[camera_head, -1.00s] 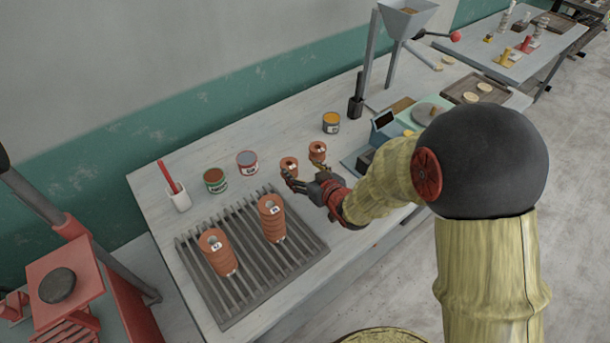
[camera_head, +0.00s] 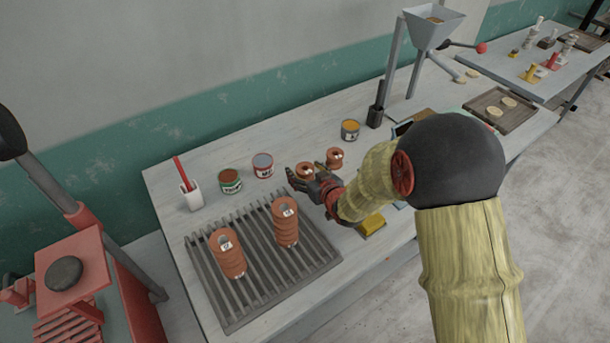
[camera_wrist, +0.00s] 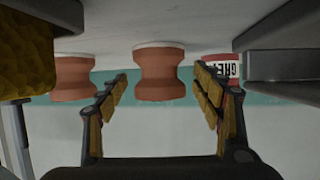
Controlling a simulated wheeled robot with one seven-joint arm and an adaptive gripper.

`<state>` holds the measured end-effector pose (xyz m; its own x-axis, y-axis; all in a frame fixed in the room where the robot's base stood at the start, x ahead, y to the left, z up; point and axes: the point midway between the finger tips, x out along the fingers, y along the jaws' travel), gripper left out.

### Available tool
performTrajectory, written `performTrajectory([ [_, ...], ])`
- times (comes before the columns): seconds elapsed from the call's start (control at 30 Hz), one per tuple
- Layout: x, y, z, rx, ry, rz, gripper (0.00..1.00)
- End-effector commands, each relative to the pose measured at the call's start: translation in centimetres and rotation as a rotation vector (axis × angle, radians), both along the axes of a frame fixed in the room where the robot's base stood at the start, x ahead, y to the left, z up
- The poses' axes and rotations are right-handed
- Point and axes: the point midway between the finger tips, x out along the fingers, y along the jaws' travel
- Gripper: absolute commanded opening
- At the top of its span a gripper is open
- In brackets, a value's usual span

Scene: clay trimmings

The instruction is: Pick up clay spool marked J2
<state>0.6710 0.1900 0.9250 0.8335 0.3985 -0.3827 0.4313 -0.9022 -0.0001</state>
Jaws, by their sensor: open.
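Two small terracotta clay spools stand on the table. The nearer-to-gripper spool (camera_head: 305,170) and a second spool (camera_head: 335,157) to its right have marks too small to read, so I cannot tell which is J2. My gripper (camera_head: 298,180) is open, just in front of the first spool, partly covering it. In the wrist view, which looks upside down, that spool (camera_wrist: 160,72) shows centred between my open fingers (camera_wrist: 160,82), with no visible contact. The other spool (camera_wrist: 73,78) shows left, outside the fingers.
A slatted rack (camera_head: 262,300) in front holds two ribbed terracotta stacks (camera_head: 228,255), (camera_head: 286,224).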

Motion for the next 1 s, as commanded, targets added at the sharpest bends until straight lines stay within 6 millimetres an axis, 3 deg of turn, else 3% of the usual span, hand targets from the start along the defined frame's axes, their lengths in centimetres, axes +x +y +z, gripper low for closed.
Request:
performTrajectory([
  [0.07, -0.01, -0.02, 0.06, 0.0, 0.0, 0.0, 0.66],
  [1.0, -0.03, -0.05, 0.03, 0.0, 0.0, 0.0, 0.13],
])
